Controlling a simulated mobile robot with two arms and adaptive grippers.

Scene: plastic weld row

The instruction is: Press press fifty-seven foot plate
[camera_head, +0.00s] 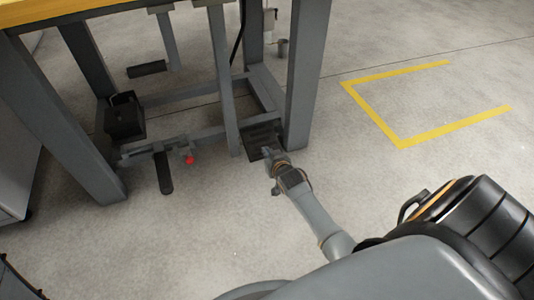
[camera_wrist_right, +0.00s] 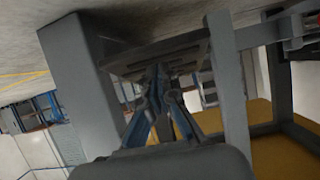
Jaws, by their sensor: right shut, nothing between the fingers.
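A dark ribbed foot plate (camera_head: 260,136) sits low between the grey legs of the press frame, near its right front leg. My right gripper (camera_head: 270,154) is shut and empty at the near edge of this plate. My left gripper is out of view.
A grey front leg (camera_head: 307,75) stands close to the right of the gripper. A black pedal (camera_head: 164,174), a red knob (camera_head: 190,160) and a black box (camera_head: 124,118) are to the left. Open floor with a yellow marking (camera_head: 400,143) lies to the right.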

